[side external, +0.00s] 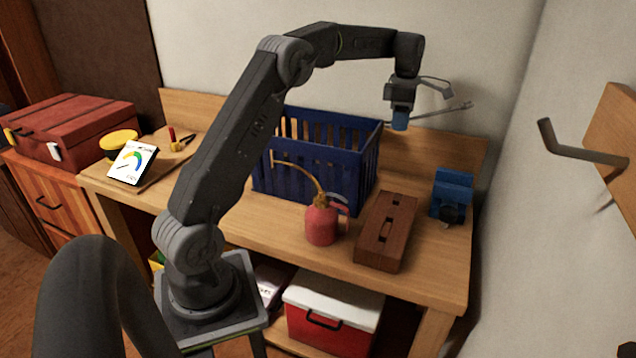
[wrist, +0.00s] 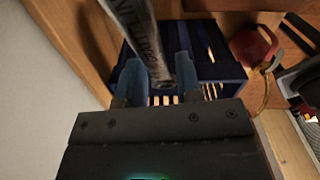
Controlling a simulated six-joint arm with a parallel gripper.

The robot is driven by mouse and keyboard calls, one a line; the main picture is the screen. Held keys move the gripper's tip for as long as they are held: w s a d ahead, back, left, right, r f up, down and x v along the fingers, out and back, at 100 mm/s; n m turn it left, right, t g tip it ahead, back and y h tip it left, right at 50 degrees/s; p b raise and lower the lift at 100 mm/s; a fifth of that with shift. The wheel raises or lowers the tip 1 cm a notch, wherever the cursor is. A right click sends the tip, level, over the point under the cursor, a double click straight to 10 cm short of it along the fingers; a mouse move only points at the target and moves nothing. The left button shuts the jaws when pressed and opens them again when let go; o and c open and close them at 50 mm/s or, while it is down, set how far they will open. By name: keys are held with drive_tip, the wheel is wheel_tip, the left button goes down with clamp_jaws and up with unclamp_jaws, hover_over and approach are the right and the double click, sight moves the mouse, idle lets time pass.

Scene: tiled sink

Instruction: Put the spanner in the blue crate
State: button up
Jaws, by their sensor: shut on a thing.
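The spanner (side external: 445,112) is a grey metal bar, held in the air above the right back side of the workbench. My gripper (side external: 400,118) is shut on it, with blue fingertips, to the right of the blue crate and higher than its rim. In the wrist view the spanner (wrist: 145,35) runs up and out of the top of the picture from between the blue fingertips (wrist: 158,82) of my gripper. The blue crate (side external: 300,180) stands upright on the bench; it shows behind the fingers in the wrist view (wrist: 222,68). Its floor is mostly hidden.
A red oil can (side external: 321,222) with a long spout stands in front of the crate. A brown wooden block (side external: 386,232) and a blue vise (side external: 452,195) are to its right. A white card (side external: 132,164) and yellow tape (side external: 119,140) are at the left. A wall hook (side external: 580,152) juts out at right.

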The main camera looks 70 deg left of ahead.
drive_tip(key=s+a, duration=0.9)
drive_tip(key=s, duration=0.2)
drive_tip(key=shift+m, duration=0.7)
drive_tip(key=s+a+f, duration=0.3)
drive_tip(key=f, duration=0.2)
drive_tip(key=s+a+f, duration=0.3)
drive_tip(key=a+f, duration=0.1)
drive_tip(key=f, duration=0.1)
drive_tip(key=s+a+f, duration=0.3)
drive_tip(key=f, duration=0.2)
drive_tip(key=shift+a+f, duration=0.2)
drive_tip(key=shift+f, duration=2.15)
drive_tip(key=shift+f, duration=0.1)
drive_tip(key=o, duration=1)
drive_tip(key=shift+c, duration=0.2)
